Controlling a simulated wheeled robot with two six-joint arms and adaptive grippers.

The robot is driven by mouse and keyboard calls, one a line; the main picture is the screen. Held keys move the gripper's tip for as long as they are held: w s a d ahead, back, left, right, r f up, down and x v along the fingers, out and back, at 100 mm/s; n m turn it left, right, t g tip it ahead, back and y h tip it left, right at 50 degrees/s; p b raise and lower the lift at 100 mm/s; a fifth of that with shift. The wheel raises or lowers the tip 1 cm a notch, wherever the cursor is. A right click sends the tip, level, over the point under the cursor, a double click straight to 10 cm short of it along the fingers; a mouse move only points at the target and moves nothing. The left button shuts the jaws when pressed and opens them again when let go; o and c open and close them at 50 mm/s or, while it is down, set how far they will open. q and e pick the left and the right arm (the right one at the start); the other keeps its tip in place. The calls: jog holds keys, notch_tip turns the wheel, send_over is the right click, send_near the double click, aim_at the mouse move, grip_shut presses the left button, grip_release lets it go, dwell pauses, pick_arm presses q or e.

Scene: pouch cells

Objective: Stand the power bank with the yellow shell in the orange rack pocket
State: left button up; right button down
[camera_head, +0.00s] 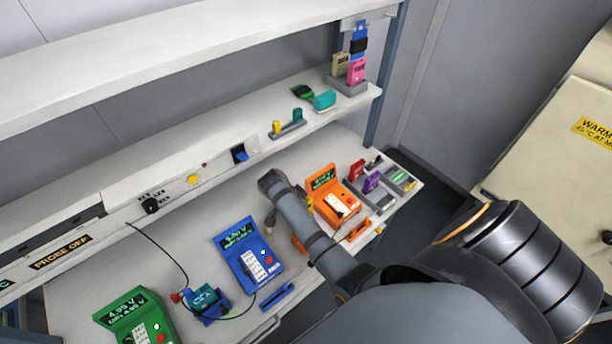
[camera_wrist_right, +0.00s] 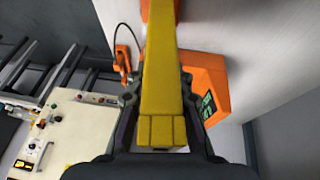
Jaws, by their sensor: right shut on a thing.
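My right gripper (camera_wrist_right: 160,84) is shut on the yellow-shelled power bank (camera_wrist_right: 161,60), which runs lengthwise between the fingers in the right wrist view. In the head view, my right arm hides most of this gripper; a small yellow patch shows beside the arm. The orange rack pocket (camera_head: 298,243) is mostly hidden behind my arm in the head view. My left gripper is not in view.
The orange tester (camera_head: 335,198) stands close to my right arm, with an orange tray (camera_head: 358,230) in front. A blue tester (camera_head: 246,252) and a blue rack (camera_head: 214,311) holding a teal item are left. Red and purple items stand right. A shelf (camera_head: 230,148) overhangs the bench's back.

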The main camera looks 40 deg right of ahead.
dwell(0.4)
jog(key=shift+p, duration=0.3)
jog(key=shift+s+f+b, duration=0.2)
jog(key=shift+f+b, duration=0.5)
jog(key=shift+f, duration=0.6)
jog(key=shift+s+f+b, duration=0.15)
jog(key=shift+f+b, duration=0.5)
jog(key=shift+f, duration=0.65)
jog(key=c, duration=1.1)
grip_release()
jog(key=v, duration=0.7)
jog(key=shift+a+r, duration=0.1)
jog(key=shift+r, duration=0.2)
